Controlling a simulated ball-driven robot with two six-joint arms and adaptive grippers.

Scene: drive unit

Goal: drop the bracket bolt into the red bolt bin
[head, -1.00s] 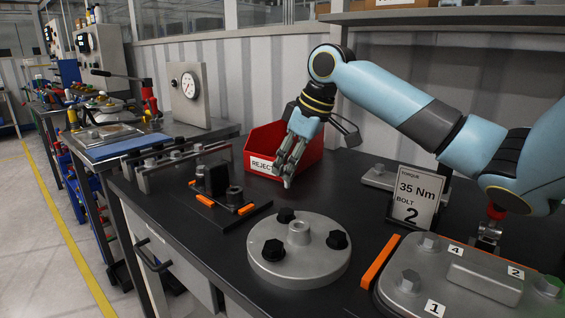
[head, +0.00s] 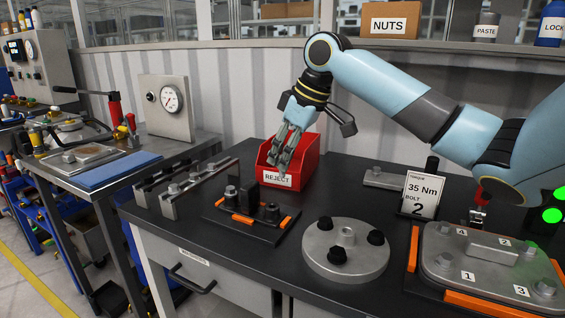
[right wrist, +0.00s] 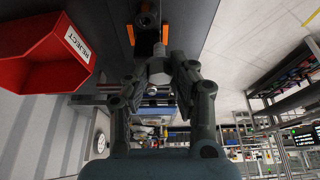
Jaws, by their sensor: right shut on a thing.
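The red bin (head: 308,160), labelled REJECT, stands at the back of the black bench. It also shows at the upper left of the right wrist view (right wrist: 35,62). My right gripper (head: 281,164) points down in front of the bin's left part in the head view and hides some of it. In the right wrist view its fingers (right wrist: 163,72) are shut on a grey hex-headed bolt (right wrist: 160,69), and the bin lies off to their left. In the head view the bolt is hidden or too small to tell. My left gripper is not in view.
A black bracket fixture (head: 212,214) with orange edges and bolts stands in front of the bin. A round flange (head: 345,262) with black bolts is at front centre. A torque sign (head: 420,194) and a grey cover plate (head: 450,270) are at right.

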